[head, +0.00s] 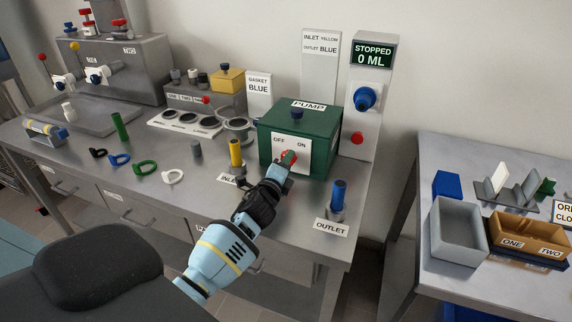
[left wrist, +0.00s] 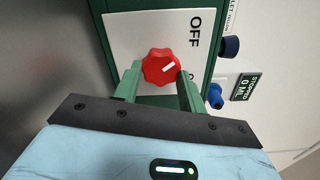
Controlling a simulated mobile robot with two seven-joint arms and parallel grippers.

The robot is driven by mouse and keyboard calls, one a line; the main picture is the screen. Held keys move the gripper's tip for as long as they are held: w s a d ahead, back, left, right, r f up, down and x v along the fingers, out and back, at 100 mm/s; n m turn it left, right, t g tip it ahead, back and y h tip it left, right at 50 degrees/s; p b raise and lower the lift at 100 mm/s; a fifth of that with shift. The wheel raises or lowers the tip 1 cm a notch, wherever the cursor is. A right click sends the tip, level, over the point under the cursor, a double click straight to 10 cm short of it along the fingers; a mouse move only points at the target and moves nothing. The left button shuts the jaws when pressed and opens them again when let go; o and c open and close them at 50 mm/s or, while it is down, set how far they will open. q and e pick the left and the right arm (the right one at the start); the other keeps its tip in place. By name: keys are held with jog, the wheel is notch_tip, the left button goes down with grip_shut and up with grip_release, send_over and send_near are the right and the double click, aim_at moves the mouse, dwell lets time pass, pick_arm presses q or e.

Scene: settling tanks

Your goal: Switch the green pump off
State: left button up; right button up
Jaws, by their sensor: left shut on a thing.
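The green pump (head: 325,128) is a box at the back right of the long bench, labelled PUMP. Its white front plate (head: 277,148) reads OFF on the left and ON on the right. My left gripper (head: 288,158) is at this plate, shut on a red knob. In the left wrist view, the green fingers of the gripper (left wrist: 161,72) flank the red knob (left wrist: 157,72). The knob's white mark points between the two words, leaning towards OFF (left wrist: 195,30). ON is partly hidden by a finger. My right gripper is not in view.
A sign (head: 373,54) reads STOPPED 0 ML above a blue knob (head: 365,99) and red button (head: 357,138). A yellow cylinder (head: 236,153) stands at the inlet, a blue one (head: 339,194) at the outlet. Coloured rings lie on the bench to the left.

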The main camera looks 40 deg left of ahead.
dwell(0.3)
pick_arm(q)
jog(key=o, duration=1)
jog(key=shift+v, duration=3.95)
